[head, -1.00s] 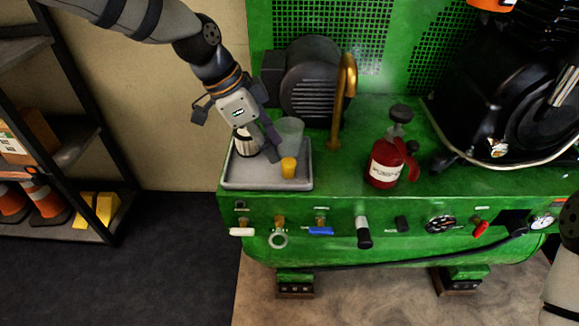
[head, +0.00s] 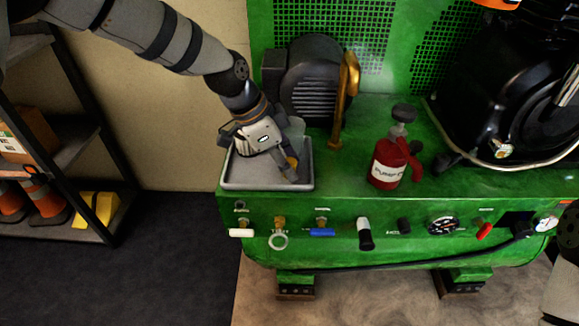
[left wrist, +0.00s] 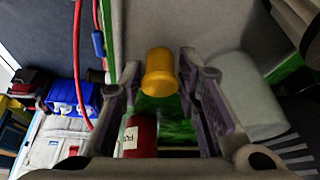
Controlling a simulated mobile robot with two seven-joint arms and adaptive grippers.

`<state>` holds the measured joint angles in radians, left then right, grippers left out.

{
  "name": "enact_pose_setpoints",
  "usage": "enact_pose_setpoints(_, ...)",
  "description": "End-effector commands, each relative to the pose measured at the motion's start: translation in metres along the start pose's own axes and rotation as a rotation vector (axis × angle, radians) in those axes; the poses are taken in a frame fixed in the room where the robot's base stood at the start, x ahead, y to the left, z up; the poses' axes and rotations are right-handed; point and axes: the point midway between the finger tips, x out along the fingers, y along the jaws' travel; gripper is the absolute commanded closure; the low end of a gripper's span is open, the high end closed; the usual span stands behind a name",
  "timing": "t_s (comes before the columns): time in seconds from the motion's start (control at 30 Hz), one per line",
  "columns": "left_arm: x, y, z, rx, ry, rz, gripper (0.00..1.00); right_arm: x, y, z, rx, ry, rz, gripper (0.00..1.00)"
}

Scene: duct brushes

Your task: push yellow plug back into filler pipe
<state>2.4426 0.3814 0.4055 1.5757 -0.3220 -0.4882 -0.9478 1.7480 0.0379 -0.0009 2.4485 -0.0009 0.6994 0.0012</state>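The yellow plug (head: 292,162) is in the grey tray (head: 238,184) on the green machine, mostly hidden by my left gripper in the head view. In the left wrist view the plug (left wrist: 160,72) shows whole, with a wider rim at one end. My left gripper (head: 289,170) is over the tray. In the left wrist view its fingers (left wrist: 160,88) are apart, one on each side of the plug, with small gaps visible. A bent brass pipe (head: 346,100) rises from the machine; I cannot tell if it is the filler pipe. My right gripper is out of view.
A translucent cup (left wrist: 245,95) stands beside the plug, close to one finger. A red pump can (head: 389,162) stands right of the tray. A dark motor (head: 310,80) is behind it. Handles and gauges line the front panel. The shelf (head: 90,150) is at left.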

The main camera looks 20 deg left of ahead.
Motion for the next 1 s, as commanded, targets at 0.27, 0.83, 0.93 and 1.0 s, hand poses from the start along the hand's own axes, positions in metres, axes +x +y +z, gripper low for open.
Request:
enact_pose_setpoints(0.27, -0.001, 0.000, 0.000, 0.000, 0.000, 0.000, 0.90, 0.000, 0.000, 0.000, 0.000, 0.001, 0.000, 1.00)
enact_pose_setpoints(0.83, -0.018, -0.001, -0.008, 0.001, 0.002, -0.003, 0.94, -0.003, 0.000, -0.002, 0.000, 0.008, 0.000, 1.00)
enact_pose_setpoints(0.93, -0.037, 0.003, -0.018, 0.004, 0.002, -0.004, 0.94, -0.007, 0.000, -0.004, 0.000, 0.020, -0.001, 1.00)
enact_pose_setpoints(1.0, -0.052, 0.017, -0.027, 0.008, 0.003, -0.006, 0.94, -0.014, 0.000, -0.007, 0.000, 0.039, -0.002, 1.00)
